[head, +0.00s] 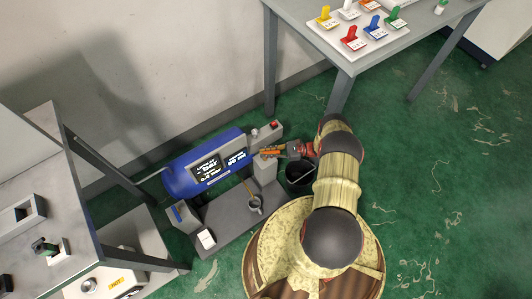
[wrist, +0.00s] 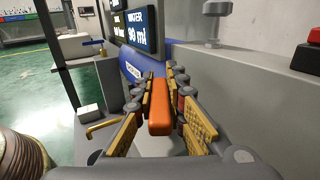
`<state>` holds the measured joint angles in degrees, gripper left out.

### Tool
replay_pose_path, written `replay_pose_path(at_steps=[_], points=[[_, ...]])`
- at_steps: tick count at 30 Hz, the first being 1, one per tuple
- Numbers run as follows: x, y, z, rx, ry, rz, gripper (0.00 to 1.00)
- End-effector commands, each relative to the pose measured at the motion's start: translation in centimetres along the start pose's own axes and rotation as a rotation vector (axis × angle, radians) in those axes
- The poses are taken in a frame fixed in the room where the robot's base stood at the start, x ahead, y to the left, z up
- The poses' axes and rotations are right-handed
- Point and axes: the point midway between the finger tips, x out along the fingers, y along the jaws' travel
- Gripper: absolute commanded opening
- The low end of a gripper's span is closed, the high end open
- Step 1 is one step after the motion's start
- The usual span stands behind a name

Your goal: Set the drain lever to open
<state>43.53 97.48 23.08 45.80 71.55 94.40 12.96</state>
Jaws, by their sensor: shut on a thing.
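The machine has a blue tank (head: 185,178) with lit displays, and the displays also show close up in the wrist view (wrist: 138,28). An orange lever (wrist: 160,107) sits by the tank's right end; no label on it is readable. My gripper (wrist: 160,92) is shut on this orange lever, with one yellow pad on each side of it. In the head view my gripper (head: 272,152) reaches the machine's right side from the right. The lever's pivot is hidden.
A dark bucket (head: 299,178) stands on the floor just below my gripper. A red button (head: 274,124) is close by the lever. A table (head: 345,58) with coloured levers stands behind; the right floor is free.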

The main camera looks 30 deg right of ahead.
Motion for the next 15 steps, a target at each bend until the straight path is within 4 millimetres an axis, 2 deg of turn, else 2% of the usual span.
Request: replay_pose_path(at_steps=[4, 5, 15], points=[[0.04, 0.07, -0.04, 0.001, 0.0, 0.001, 0.0], [0.04, 0.07, -0.04, 0.001, 0.0, 0.001, 0.13], [0.02, 0.01, -0.01, 0.0, 0.0, 0.0, 0.32]])
